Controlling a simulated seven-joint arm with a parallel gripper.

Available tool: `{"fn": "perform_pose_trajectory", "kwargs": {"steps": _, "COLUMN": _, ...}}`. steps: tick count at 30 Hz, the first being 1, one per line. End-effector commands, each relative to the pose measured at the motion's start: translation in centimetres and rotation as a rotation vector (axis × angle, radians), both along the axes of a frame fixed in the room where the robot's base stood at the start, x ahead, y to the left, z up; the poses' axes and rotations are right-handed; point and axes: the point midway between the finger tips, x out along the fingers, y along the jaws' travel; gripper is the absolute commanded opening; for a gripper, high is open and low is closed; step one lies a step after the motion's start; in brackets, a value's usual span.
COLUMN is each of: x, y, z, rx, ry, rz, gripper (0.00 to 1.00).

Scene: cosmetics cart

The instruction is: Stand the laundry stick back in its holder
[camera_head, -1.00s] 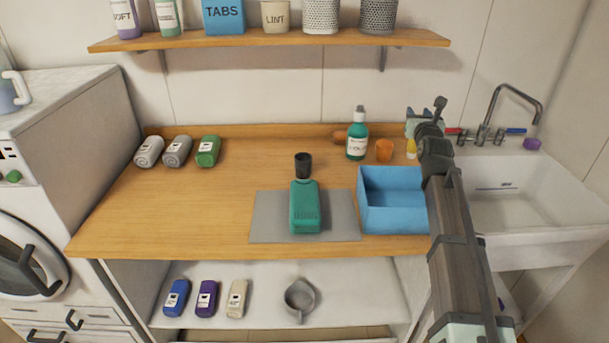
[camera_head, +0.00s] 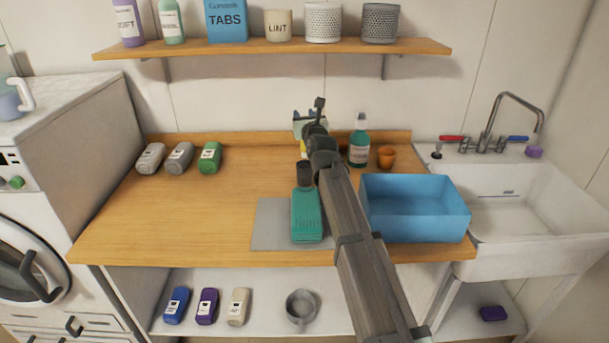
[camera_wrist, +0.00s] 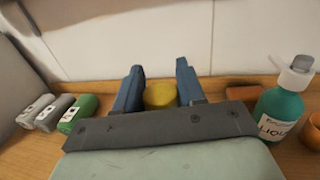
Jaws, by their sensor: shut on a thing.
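My gripper (camera_wrist: 160,84) is shut on a yellow stick-like thing (camera_wrist: 160,95), which shows between the two blue fingers in the wrist view. Only a sliver of this yellow thing (camera_head: 303,149) shows beside my gripper in the head view; its lower part is hidden. My gripper is over the back middle of the wooden counter (camera_head: 190,205), left of the green pump bottle (camera_head: 359,145). An orange cup (camera_head: 387,157) stands right of that bottle. I cannot tell which thing is the stick's holder.
A blue bin (camera_head: 418,220) stands right. A shelf (camera_head: 270,50) hangs above.

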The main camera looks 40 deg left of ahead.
Motion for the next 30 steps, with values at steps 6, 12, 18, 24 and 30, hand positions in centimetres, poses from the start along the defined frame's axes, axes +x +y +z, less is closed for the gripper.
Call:
{"fn": "perform_pose_trajectory", "kwargs": {"steps": 6, "x": -0.2, "y": 0.2, "z": -3.5, "rx": -0.001, "ry": 0.002, "rz": 0.003, "gripper": 0.09}}
{"fn": "perform_pose_trajectory", "kwargs": {"steps": 12, "x": -0.2, "y": 0.2, "z": -5.6, "rx": 0.001, "ry": 0.001, "rz": 0.003, "gripper": 0.09}}
{"fn": "perform_pose_trajectory", "kwargs": {"steps": 18, "x": -0.2, "y": 0.2, "z": -6.5, "rx": 0.001, "ry": 0.001, "rz": 0.003, "gripper": 0.09}}
{"fn": "perform_pose_trajectory", "kwargs": {"steps": 24, "x": -0.2, "y": 0.2, "z": -8.1, "rx": 0.0, "ry": 0.002, "rz": 0.004, "gripper": 0.09}}
{"fn": "perform_pose_trajectory", "kwargs": {"steps": 30, "x": -0.2, "y": 0.2, "z": -9.3, "rx": 0.001, "ry": 0.002, "rz": 0.003, "gripper": 0.09}}
